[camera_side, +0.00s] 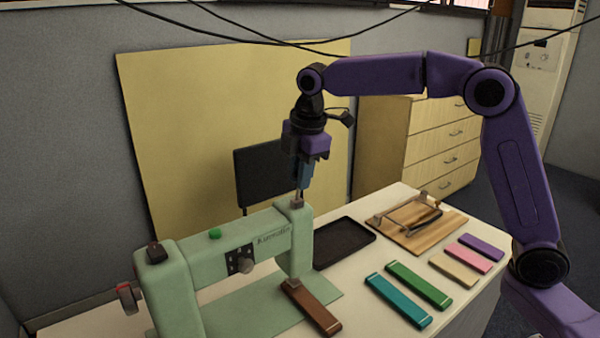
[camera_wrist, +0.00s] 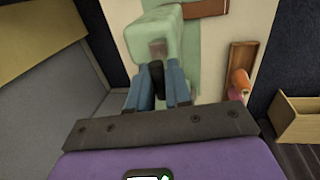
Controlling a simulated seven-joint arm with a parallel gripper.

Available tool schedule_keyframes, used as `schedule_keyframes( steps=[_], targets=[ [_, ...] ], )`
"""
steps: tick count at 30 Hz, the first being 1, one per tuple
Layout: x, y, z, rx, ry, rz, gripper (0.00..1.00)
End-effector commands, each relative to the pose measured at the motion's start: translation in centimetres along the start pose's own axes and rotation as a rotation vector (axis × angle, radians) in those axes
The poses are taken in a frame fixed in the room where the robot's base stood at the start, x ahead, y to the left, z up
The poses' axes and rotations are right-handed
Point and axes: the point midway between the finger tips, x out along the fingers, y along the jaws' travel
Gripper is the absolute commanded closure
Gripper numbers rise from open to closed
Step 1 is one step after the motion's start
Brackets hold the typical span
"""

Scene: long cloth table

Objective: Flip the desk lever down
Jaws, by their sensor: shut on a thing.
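A pale green sewing-machine-like unit (camera_side: 225,250) stands on the table in the side view. A small grey-brown block with a thin upright post (camera_side: 298,198) sits on top of its right end; no clearly marked lever shows apart from this. My gripper (camera_side: 301,188) points down right over that post, its blue fingers closed around it. In the wrist view my gripper (camera_wrist: 160,88) has a dark thing between its fingers, with the grey-brown block (camera_wrist: 157,47) just beyond, on the green top (camera_wrist: 160,20). The fingers partly hide the post.
A black tray (camera_side: 343,243) lies behind the machine, and a wooden board with a metal frame (camera_side: 415,222) lies to its right. Several coloured bars, including a teal one (camera_side: 397,300) and a brown one (camera_side: 312,308), lie in front. A dark panel (camera_side: 264,172) stands behind my gripper.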

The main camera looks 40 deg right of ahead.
Motion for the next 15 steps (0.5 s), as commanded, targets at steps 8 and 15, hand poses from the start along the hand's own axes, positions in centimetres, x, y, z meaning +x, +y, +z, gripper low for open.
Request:
schedule_keyframes(
  steps=[8,15],
  targets=[
    [-0.1,-1.1,0.0,-0.005,0.001,0.130,1.00],
    [0.2,-2.3,-0.1,-0.006,0.002,0.283,1.00]
  ],
)
